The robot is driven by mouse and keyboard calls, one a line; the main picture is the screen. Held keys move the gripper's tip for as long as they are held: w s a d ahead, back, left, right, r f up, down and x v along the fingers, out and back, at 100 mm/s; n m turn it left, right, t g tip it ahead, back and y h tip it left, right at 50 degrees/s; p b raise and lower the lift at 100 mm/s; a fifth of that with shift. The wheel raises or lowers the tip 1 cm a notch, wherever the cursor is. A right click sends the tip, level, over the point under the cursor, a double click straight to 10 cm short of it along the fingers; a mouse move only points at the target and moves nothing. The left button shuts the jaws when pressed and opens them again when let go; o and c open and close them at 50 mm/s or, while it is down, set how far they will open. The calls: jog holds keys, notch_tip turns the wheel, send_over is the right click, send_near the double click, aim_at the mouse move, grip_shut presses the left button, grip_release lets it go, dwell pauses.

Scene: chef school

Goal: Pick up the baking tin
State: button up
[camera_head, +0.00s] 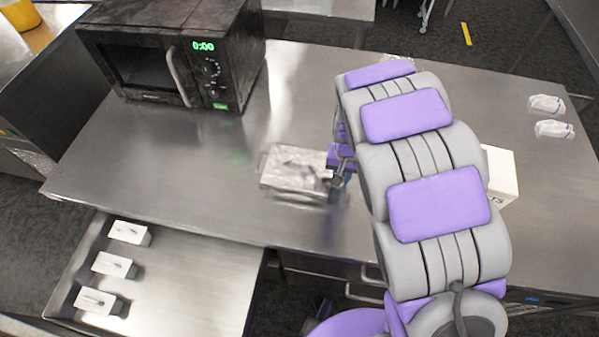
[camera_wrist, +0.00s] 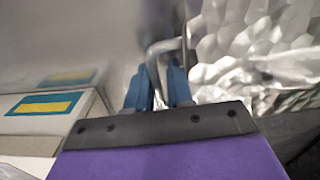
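The baking tin (camera_head: 292,178) is a shiny, crinkled silver tin lying on the steel counter near its front edge, left of my arm. In the wrist view its dimpled metal side (camera_wrist: 255,50) fills the upper right, and a bent metal handle (camera_wrist: 165,45) sticks out from it. My gripper (camera_wrist: 158,75) has two blue fingers with a gap between them, and the handle runs down into this gap. Contact with the fingers is unclear. In the head view my gripper (camera_head: 337,172) is at the tin's right end, partly hidden by my arm.
A black microwave (camera_head: 175,55) stands at the back left of the counter (camera_head: 200,190). A white box (camera_head: 500,174) is partly hidden behind my arm. Two small white packets (camera_head: 552,129) lie at the far right. A lower steel surface (camera_head: 190,290) holds several small white boxes.

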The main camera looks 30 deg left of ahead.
jog(key=shift+c, duration=1.4)
jog(key=shift+d, duration=0.25)
grip_shut()
jog(key=shift+a, duration=0.1)
